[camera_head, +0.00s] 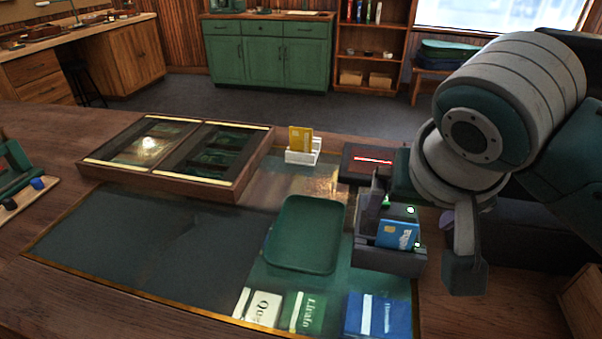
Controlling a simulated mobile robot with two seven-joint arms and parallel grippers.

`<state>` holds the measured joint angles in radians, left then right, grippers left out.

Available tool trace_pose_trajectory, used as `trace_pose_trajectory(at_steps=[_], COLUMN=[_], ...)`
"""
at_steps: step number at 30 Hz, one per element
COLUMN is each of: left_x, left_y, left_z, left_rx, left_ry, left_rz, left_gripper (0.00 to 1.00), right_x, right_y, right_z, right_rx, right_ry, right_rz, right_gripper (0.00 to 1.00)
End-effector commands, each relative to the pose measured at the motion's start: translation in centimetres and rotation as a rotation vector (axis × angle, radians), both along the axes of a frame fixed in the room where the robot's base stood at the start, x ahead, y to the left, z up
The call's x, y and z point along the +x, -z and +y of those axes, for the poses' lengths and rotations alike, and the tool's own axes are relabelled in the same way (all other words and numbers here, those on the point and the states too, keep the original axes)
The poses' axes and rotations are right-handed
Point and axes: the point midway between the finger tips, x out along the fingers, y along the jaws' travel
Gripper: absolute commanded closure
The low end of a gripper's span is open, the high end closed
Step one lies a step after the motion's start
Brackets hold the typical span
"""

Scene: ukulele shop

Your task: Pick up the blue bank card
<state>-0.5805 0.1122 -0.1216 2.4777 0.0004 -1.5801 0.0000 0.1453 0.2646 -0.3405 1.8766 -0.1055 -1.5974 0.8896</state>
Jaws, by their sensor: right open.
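The blue bank card (396,236) stands tilted in a dark holder (385,260) at the right of the counter, with its upper face showing. My right gripper (420,238) is open around the holder area. One grey finger (465,268) hangs to the right of the card, apart from it in the picture. A dark upright part to the left of the card looks like the other finger, but it is hard to separate from the holder. Nothing shows held. My left gripper is out of view.
An empty green tray (306,236) lies left of the holder. A yellow card (300,139) stands in a white holder (303,157) behind it. Green (310,312) and blue (388,316) booklets lie in front. A glazed wooden case (168,180) is at left. The dark mat (140,240) has free room.

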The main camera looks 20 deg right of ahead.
Motion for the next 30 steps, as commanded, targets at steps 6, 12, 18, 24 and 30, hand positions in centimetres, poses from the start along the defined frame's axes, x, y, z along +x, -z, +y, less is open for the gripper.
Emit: trace_pose_trajectory(at_steps=[6, 12, 18, 24, 30], left_x=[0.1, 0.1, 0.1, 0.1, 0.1], left_y=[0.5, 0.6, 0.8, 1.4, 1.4], left_z=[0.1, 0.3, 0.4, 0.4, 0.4], left_rx=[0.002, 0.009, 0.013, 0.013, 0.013], left_ry=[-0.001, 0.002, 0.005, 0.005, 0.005], left_rz=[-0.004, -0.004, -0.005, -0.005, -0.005], left_gripper=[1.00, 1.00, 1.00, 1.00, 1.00], right_x=[1.3, 2.1, 3.1, 4.1, 4.3], right_y=[2.6, 4.1, 6.0, 8.1, 8.5], right_z=[-0.9, -1.3, -2.0, -2.6, -2.8], right_rx=[-0.004, -0.002, -0.003, -0.002, -0.001], right_ry=[0.006, 0.004, 0.005, 0.004, 0.003], right_rz=[0.000, -0.001, 0.000, -0.001, -0.003], right_gripper=[0.00, 0.00, 0.00, 0.00, 0.00])
